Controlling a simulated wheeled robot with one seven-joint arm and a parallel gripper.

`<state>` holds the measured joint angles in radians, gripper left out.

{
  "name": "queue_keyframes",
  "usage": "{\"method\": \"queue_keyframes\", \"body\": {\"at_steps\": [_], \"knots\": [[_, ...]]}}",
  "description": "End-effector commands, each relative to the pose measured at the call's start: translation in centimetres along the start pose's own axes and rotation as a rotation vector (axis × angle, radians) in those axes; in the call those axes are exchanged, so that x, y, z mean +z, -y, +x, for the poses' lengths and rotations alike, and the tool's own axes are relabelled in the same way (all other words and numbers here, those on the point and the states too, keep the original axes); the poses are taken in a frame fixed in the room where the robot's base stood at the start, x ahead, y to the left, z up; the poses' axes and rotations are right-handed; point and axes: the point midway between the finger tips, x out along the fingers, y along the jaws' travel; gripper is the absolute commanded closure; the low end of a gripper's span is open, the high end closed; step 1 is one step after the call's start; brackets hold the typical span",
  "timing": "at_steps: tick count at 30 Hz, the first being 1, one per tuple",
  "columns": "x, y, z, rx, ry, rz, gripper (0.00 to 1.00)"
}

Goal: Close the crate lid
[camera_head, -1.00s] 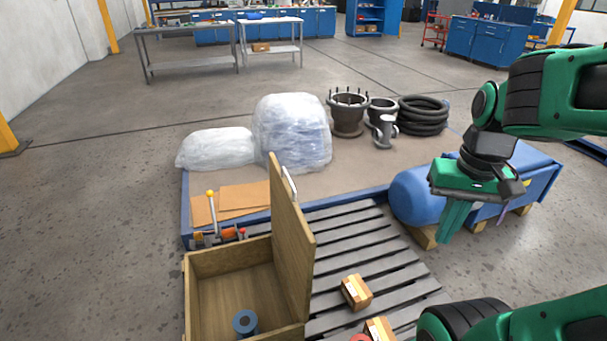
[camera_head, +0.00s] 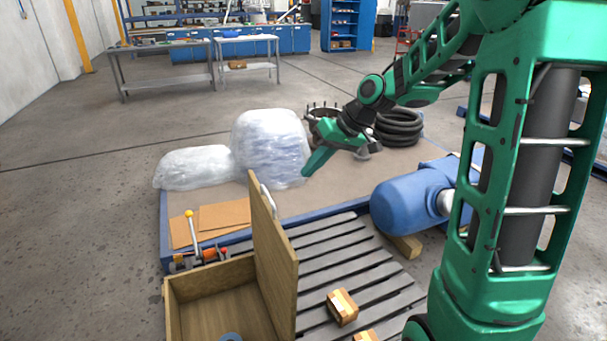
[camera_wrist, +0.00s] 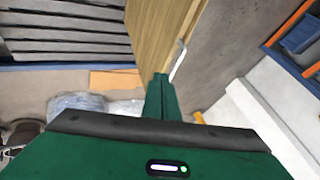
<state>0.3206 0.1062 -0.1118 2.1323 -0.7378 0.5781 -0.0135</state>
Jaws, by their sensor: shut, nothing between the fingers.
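The wooden crate (camera_head: 174,305) stands at the bottom of the head view, its top open. Its lid (camera_head: 275,262) stands upright along the crate's right side, with a pale metal handle (camera_head: 267,197) near the top. My gripper (camera_head: 308,172) is shut and empty, above and to the right of the lid, apart from it in the head view. In the wrist view the shut fingers (camera_wrist: 161,92) point toward the lid (camera_wrist: 160,30) and its handle (camera_wrist: 177,60). Whether they touch is unclear there. A blue round part (camera_head: 231,337) shows inside the crate at the frame's bottom edge.
A slatted grey pallet (camera_head: 330,255) lies right of the crate, with small boxes (camera_head: 342,307) on it. A blue motor-like cylinder (camera_head: 410,205) is farther right. Plastic-wrapped bundles (camera_head: 270,150), a black hose coil (camera_head: 398,128) and a yellow-knobbed lever (camera_head: 191,230) are behind.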

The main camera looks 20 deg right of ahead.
Motion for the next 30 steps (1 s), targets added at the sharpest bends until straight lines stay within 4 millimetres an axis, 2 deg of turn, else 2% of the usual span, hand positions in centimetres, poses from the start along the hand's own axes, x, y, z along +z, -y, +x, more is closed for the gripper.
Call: {"method": "queue_keyframes", "body": {"at_steps": [13, 21, 30], "knots": [[0.2, 0.0, 8.3, 0.0, 0.005, 0.002, 1.0], [0.3, 2.7, 10.0, 0.001, 0.002, 0.0, 1.0], [0.4, 3.2, 10.4, 0.002, 0.001, 0.002, 1.0]]}}
